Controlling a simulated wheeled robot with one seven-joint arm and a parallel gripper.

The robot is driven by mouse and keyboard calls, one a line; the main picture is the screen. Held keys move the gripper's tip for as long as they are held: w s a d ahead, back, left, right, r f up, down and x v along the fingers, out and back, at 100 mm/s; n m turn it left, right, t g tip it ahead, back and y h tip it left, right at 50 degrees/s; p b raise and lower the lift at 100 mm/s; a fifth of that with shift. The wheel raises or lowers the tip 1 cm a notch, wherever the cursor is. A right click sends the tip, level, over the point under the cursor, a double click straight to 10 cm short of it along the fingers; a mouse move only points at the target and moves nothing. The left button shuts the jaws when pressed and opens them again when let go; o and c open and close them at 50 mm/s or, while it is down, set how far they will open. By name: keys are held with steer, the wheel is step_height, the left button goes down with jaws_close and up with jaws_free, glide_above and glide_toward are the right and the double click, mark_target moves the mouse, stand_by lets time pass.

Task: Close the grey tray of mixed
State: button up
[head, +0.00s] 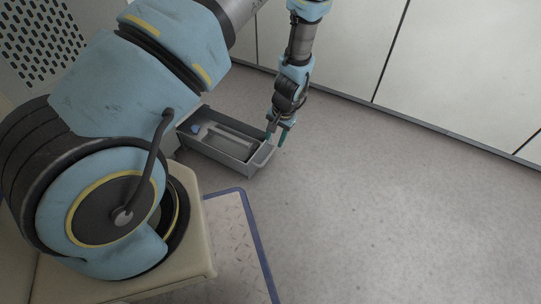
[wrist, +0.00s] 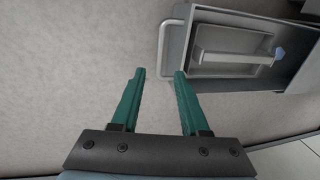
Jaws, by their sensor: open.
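The grey tray (head: 250,167) is an open-topped drawer, pulled out near the floor in the head view; its inner end is hidden behind my arm. It also shows at the upper right of the wrist view (wrist: 240,84). A pale handle (head: 263,154) sticks out from its front end, and shows as a loop in the wrist view (wrist: 163,50). My gripper (head: 275,140) is open and empty at the handle, fingers pointing down. In the wrist view, the fingertips (wrist: 159,73) appear on either side of the handle bar; I cannot tell whether they touch it.
White panels (head: 440,65) line the back. A blue-edged floor plate (head: 242,235) lies at the front. The grey floor (head: 390,210) to the right is clear.

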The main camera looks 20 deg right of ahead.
mark_target(270, 156)
steer(key=f+b, duration=0.1)
steer(key=f, duration=0.2)
steer(key=f+b, duration=0.1)
steer(key=f, duration=0.1)
steer(key=w+a+f+b, duration=0.1)
steer(key=f, duration=0.2)
steer(key=shift+w+f, duration=0.1)
steer(key=shift+f, duration=0.2)
steer(key=shift+c, duration=0.3)
jaws_close()
stand_by(0.7)
